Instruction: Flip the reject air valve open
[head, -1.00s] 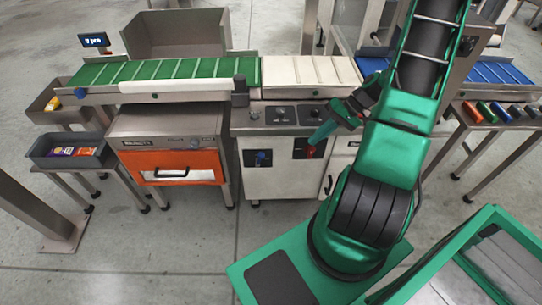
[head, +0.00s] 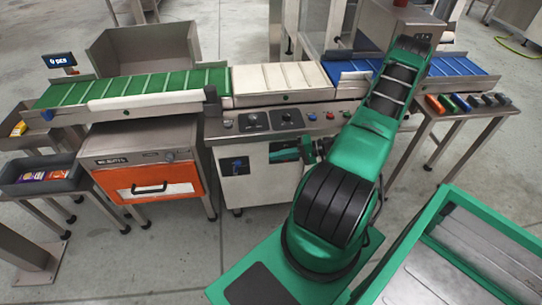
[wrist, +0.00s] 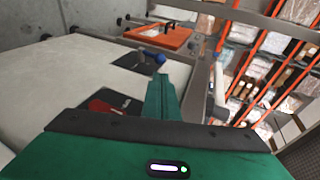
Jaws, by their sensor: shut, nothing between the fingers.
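The white cabinet (head: 258,190) under the conveyor carries two dark valve plates on its front. One has a blue-handled valve (head: 236,166), which also shows in the wrist view (wrist: 159,58). The other has a red handle (wrist: 99,106), partly in view at lower left in the wrist view and hidden behind my gripper in the head view. No readable label tells which is the reject air valve. My gripper (head: 284,152) is shut and empty in front of the red valve's plate. Its fingers (wrist: 162,82) point past the red handle towards the blue one; contact cannot be told.
Knobs and buttons (head: 312,115) line the panel above. The conveyor (head: 285,78) runs overhead. A side table (head: 455,108) with coloured blocks stands right.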

